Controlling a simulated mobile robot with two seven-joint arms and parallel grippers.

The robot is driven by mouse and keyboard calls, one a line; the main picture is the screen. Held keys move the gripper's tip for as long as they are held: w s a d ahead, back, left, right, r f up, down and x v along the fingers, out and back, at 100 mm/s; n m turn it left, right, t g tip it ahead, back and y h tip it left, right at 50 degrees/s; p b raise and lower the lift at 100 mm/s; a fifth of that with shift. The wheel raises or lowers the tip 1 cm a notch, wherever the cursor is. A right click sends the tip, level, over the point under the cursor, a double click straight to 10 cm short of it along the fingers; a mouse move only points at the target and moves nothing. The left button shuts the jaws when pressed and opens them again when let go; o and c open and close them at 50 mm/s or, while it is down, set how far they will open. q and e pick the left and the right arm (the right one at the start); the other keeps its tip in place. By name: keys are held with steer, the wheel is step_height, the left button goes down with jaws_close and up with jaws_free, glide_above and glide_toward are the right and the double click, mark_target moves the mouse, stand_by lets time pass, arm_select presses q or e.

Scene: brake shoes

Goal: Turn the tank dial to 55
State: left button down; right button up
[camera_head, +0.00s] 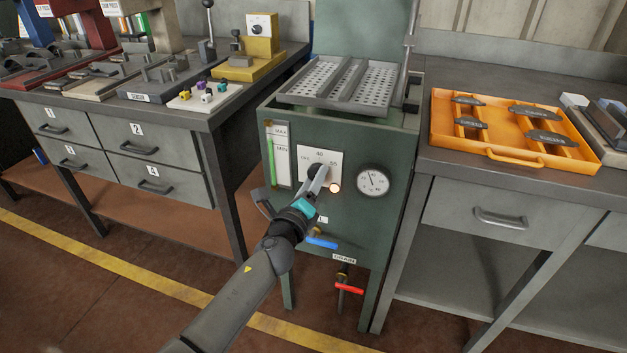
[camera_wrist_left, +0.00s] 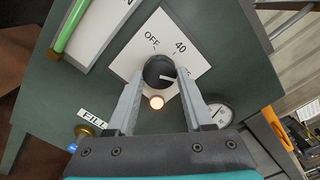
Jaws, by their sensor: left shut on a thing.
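The green tank (camera_head: 345,222) stands in the middle of the head view, with a white dial plate (camera_head: 328,158) on its front. In the left wrist view the round dark dial (camera_wrist_left: 157,70) sits on that plate (camera_wrist_left: 184,62), which reads OFF, 40 and a partly hidden number ending in 5. The dial's white pointer line points right, towards that hidden number. My left gripper (camera_head: 316,182) is shut on the dial, one finger on each side, as the left wrist view (camera_wrist_left: 160,76) shows. In the head view the gripper covers most of the dial. My right gripper is not in view.
A lit lamp (camera_head: 334,187) is just below the dial. A pressure gauge (camera_head: 373,180) is to its right. A blue handle (camera_head: 322,242) and a red drain handle (camera_head: 348,289) stick out below. A perforated tray (camera_head: 341,82) tops the tank. Benches flank it.

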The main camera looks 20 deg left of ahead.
arm_select(q)
steer(key=shift+c, duration=1.4)
jaws_free()
steer(key=shift+s, duration=0.15)
steer(key=s, duration=1.5)
steer(key=shift+a+p, duration=0.3)
steer(key=shift+p, duration=0.1)
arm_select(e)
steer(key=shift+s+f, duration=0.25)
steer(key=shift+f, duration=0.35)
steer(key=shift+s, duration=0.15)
